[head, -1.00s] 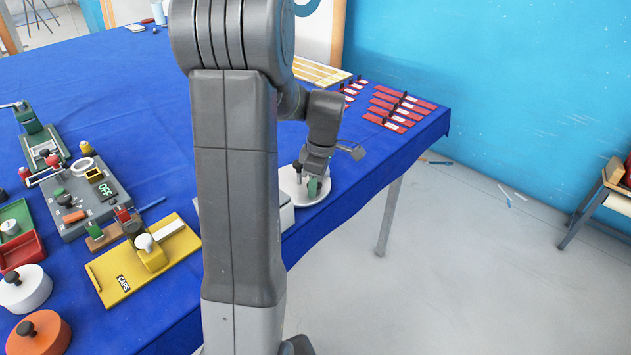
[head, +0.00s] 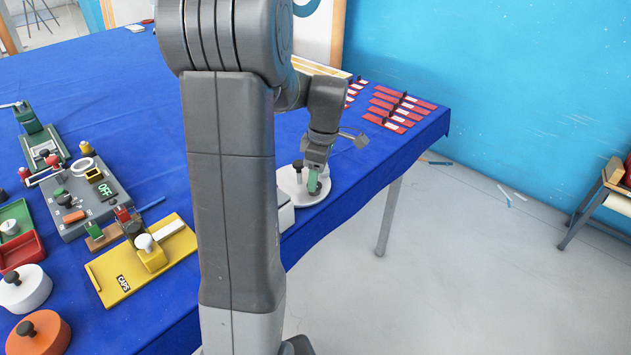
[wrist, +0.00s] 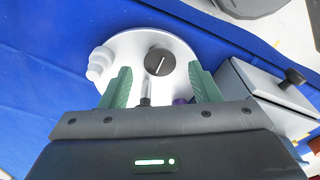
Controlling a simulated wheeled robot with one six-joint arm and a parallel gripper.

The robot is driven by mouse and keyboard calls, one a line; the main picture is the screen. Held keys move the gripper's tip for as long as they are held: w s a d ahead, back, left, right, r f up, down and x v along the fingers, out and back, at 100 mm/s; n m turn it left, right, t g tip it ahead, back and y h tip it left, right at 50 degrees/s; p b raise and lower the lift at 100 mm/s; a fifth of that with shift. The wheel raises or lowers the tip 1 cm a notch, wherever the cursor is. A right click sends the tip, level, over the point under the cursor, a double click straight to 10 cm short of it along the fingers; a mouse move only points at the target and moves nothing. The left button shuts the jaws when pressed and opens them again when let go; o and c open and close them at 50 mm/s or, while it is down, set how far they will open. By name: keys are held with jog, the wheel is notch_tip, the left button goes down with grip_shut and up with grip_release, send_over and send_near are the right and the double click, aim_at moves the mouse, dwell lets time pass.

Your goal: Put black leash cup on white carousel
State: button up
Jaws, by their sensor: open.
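The white carousel (wrist: 128,45) is a round disc near the table edge; it also shows in the head view (head: 287,186). A round black top with a pale line (wrist: 160,62) stands on it, also seen as a dark knob in the head view (head: 297,164). I cannot tell whether this is the black leash cup or the carousel's knob. My gripper (wrist: 162,86) is open low over the carousel, its green fingers apart, also in the head view (head: 314,186). A small grey-and-black piece (wrist: 146,92) and a purple piece (wrist: 181,101) show between the fingers, partly hidden.
A pale stepped piece (wrist: 98,63) stands at the carousel's left rim. A grey box with a black knob (wrist: 262,80) is close on the right. Red strips (head: 400,108) lie at the far table corner.

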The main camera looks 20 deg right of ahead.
aim_at(320, 186)
notch_tip(320, 186, up, 9)
jog(key=shift+s+d, duration=0.4)
jog(key=shift+w+a+f, duration=0.1)
jog(key=shift+c, duration=0.6)
dwell(0.3)
